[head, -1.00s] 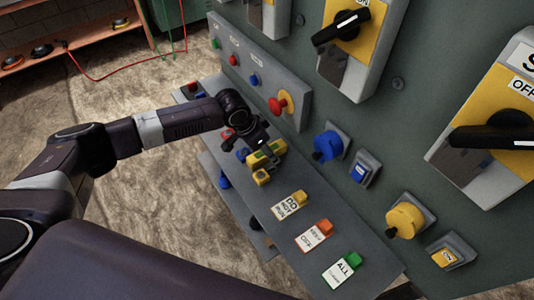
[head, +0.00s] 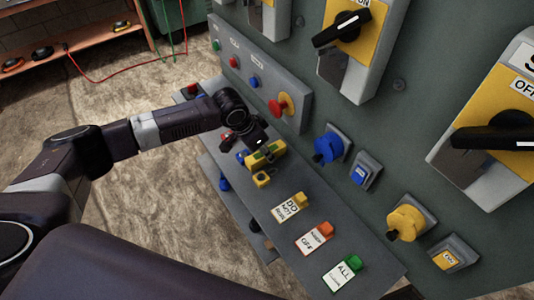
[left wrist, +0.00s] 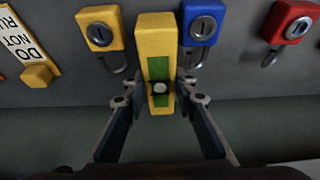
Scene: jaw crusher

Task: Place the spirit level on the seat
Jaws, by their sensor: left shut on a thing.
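The spirit level is a yellow block with a green vial window; it shows in the head view (head: 270,154) and in the left wrist view (left wrist: 157,48). My left gripper is shut on it; its fingers show on both sides of the level in the left wrist view (left wrist: 160,91) and in the head view (head: 259,147). The level is over or on the grey shelf (head: 325,227); I cannot tell whether it touches. I cannot make out a seat for certain. My right gripper is not in view.
A yellow padlock (left wrist: 100,28), a blue padlock (left wrist: 200,26) and a red padlock (left wrist: 290,22) lie close around the level. Tags lie along the shelf, including a green-topped one (head: 342,273). The green panel with knobs, including a yellow one (head: 406,222), rises behind.

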